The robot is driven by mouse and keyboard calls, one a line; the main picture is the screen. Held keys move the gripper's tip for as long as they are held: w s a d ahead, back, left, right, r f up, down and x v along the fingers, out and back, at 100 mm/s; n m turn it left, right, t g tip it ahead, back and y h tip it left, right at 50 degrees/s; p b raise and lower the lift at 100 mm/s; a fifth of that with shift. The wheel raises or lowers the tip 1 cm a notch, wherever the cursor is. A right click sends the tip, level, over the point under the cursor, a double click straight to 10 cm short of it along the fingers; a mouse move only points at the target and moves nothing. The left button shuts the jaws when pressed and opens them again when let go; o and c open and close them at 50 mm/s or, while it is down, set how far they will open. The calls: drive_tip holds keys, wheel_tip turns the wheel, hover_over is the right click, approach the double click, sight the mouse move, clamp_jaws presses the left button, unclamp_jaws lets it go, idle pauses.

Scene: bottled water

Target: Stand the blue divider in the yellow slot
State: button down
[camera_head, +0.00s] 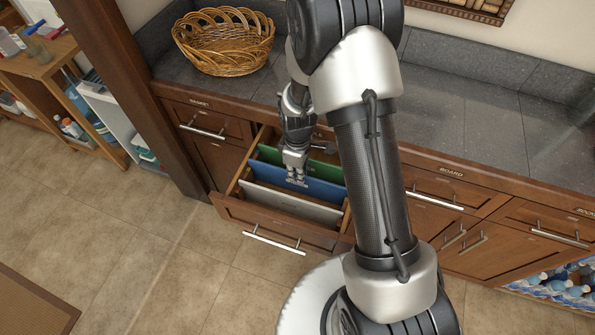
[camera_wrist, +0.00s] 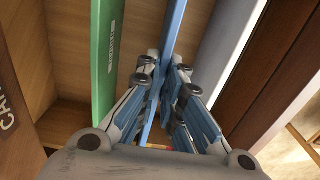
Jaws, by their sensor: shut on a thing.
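The blue divider (camera_head: 322,190) stands upright inside the open drawer (camera_head: 272,227), between a green divider and a grey one. My gripper (camera_head: 297,180) reaches down into the drawer and is shut on the blue divider's top edge. In the wrist view the blue divider (camera_wrist: 171,40) runs between the two fingers of my gripper (camera_wrist: 162,75). The blue divider's lower edge is hidden.
The green divider (camera_head: 318,167) stands behind the blue one, and the grey divider (camera_head: 290,203) stands in front. A wicker basket (camera_head: 222,62) sits on the dark counter (camera_head: 480,105). The counter at right is clear. An open shelf (camera_head: 50,75) stands at left.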

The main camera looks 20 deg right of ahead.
drive_tip(key=shift+f+b, duration=0.5)
drive_tip(key=shift+f, duration=0.15)
drive_tip(key=c, duration=1.7)
unclamp_jaws()
drive_tip(key=shift+o, duration=0.2)
wheel_tip(320, 180, up, 12)
drive_tip(key=shift+r, duration=0.15)
drive_tip(key=s+r+m+t, duration=0.1)
drive_tip(key=s+r+m, duration=0.25)
drive_tip(key=r, duration=0.45)
drive_tip(key=s+r+m+t, duration=0.1)
drive_tip(key=s+r+m, duration=0.1)
drive_tip(key=s+r, duration=0.4)
drive_tip(key=s+r+m+t, duration=0.2)
drive_tip(key=s+r+m, duration=0.3)
drive_tip(key=s, duration=0.7)
drive_tip(key=shift+r+t, duration=0.3)
drive_tip(key=shift+r, duration=0.45)
